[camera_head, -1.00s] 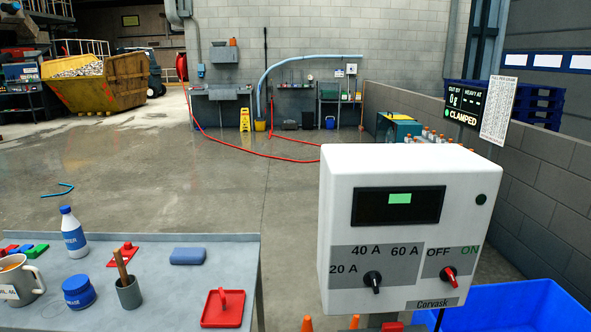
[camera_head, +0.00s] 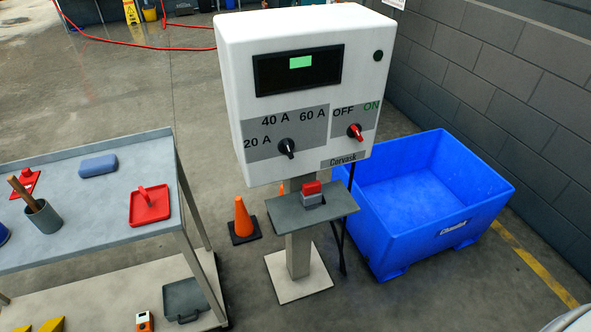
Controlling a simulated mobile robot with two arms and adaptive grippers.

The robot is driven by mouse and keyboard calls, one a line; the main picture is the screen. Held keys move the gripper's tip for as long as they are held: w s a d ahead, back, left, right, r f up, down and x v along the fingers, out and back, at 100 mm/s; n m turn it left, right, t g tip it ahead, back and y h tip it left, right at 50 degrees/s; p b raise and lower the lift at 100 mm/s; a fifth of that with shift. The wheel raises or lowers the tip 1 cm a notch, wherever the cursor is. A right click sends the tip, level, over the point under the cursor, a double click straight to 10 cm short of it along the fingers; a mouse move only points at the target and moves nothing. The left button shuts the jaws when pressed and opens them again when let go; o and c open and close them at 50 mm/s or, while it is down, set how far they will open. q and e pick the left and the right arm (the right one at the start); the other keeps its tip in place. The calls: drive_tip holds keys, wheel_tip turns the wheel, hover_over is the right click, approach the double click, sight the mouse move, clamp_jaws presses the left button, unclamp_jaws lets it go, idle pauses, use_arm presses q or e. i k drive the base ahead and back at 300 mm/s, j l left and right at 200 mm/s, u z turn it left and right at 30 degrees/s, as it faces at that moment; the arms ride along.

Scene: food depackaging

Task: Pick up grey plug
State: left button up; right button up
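A small block with a red top and a grey lower part (camera_head: 312,194) sits on the grey shelf (camera_head: 340,203) below the white control box (camera_head: 235,125). The grey part may be the grey plug, but it is too small to tell. The control box has a dark display with a green patch, a black knob (camera_head: 287,148) marked 20 A, 40 A and 60 A, and a red knob (camera_head: 354,131) marked OFF and ON. Neither of my grippers is in view.
A grey cart (camera_head: 100,219) stands at the left with a red tray (camera_head: 149,206), a blue block (camera_head: 98,166) and a grey cup (camera_head: 43,217) on top. An orange cone (camera_head: 243,219) stands beside the post. A large blue bin (camera_head: 430,228) stands at the right.

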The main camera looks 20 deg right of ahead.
sight(312, 195)
drive_tip(key=i+l, duration=0.1)
drive_tip(key=l, duration=0.35)
drive_tip(key=i+l, duration=0.1)
drive_tip(key=l, duration=0.35)
drive_tip(key=i+l+u, duration=0.1)
drive_tip(key=l, duration=0.35)
